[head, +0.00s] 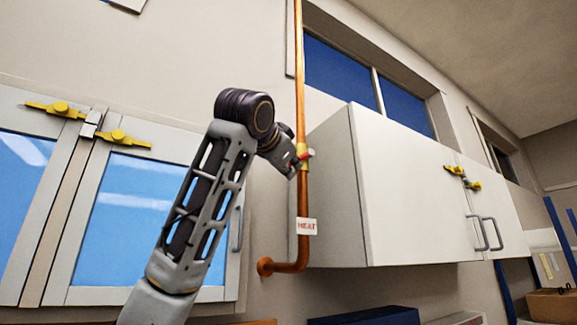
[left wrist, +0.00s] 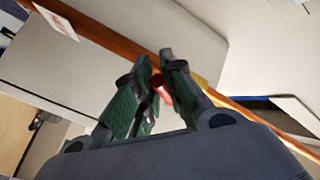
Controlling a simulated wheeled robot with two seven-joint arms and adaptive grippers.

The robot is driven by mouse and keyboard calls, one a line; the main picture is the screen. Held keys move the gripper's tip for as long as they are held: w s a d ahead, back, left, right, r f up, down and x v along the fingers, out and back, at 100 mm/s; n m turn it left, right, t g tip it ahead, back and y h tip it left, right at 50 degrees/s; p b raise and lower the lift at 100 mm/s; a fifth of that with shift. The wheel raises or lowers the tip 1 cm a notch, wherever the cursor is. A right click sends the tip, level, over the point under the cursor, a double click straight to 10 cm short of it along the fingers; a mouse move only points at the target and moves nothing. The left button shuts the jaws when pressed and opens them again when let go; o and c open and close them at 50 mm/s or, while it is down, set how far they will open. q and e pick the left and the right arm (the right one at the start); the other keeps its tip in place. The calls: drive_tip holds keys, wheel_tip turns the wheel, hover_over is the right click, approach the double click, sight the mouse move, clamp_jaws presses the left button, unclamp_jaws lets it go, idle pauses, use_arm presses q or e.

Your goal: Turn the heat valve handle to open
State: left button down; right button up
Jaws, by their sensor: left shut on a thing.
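The heat valve has a yellow body on a vertical copper pipe (head: 298,90), and a small part of its red handle (head: 308,155) shows beside my gripper in the head view. A white tag reading HEAT (head: 306,226) is on the pipe below. My left gripper (head: 302,160) is at the valve. In the left wrist view its two fingers (left wrist: 158,84) are closed around the red handle (left wrist: 162,90), with the copper pipe (left wrist: 130,44) just beyond. Most of the handle is hidden by the fingers, so its exact angle is hard to tell. My right gripper is not in view.
A white wall cabinet (head: 410,190) with grey handles stands close to the right of the pipe. A window with yellow latches (head: 120,137) is on the left. The pipe bends into the wall below the tag. A dark blue box (head: 365,317) is at the bottom.

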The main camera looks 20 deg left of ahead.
use_arm(q)
drive_tip(key=shift+w+d+f+n+t+b, duration=0.15)
drive_tip(key=shift+f+n+t+b, duration=0.25)
drive_tip(key=shift+b, duration=0.55)
drive_tip(key=shift+w+d+f+n+t+b, duration=0.45)
drive_tip(key=shift+n+t+b, duration=0.35)
drive_tip(key=shift+b, duration=0.65)
drive_tip(key=shift+w+d+f+n+t+y+b, duration=0.2)
drive_tip(key=shift+w+f+n+t+y+b, duration=0.25)
drive_tip(key=shift+n+y+b, duration=0.3)
drive_tip(key=shift+w+d+n+t+b, duration=0.15)
drive_tip(key=shift+d+n+t+b, duration=0.05)
drive_tip(key=shift+n+t+b, duration=0.2)
drive_tip(key=c, duration=1.5)
unclamp_jaws()
